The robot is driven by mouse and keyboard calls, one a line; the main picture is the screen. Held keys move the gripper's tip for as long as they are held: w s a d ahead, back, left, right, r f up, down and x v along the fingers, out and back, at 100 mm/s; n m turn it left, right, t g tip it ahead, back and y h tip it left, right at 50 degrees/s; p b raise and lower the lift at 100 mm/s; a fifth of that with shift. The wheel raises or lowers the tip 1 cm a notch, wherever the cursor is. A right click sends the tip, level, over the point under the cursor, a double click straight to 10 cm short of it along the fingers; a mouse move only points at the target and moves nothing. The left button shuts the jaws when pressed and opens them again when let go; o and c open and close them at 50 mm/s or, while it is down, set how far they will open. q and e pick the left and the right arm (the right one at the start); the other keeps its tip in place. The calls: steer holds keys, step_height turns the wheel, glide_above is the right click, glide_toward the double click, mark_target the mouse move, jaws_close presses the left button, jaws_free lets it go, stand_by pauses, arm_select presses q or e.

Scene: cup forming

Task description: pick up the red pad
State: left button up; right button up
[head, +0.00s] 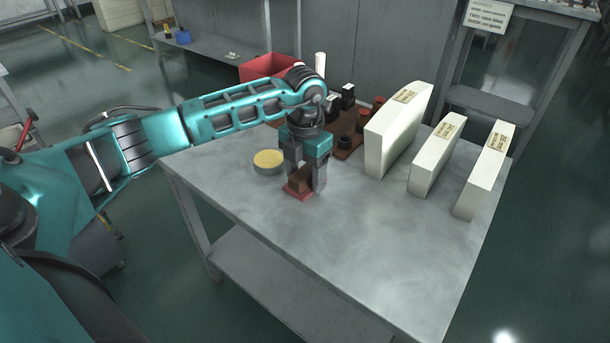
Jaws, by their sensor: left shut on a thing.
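The red pad (294,194) is on the grey table near its left side, under my left gripper. A brown block (301,181) is on top of the pad, like a handle. My left gripper (304,185) points down with its fingers on both sides of the brown block, shut on it. I cannot tell whether the pad touches the table or is slightly above it. My right gripper is out of view.
A round tin with a yellow top (268,160) stands just left of the gripper. A brown tray with dark parts (345,146) and a red bin (268,68) are behind. Several white upright blocks (398,130) stand to the right. The table's front (390,250) is clear.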

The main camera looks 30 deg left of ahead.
mark_target(305, 171)
arm_select(q)
step_height(305, 171, up, 20)
steer(key=p, duration=0.3)
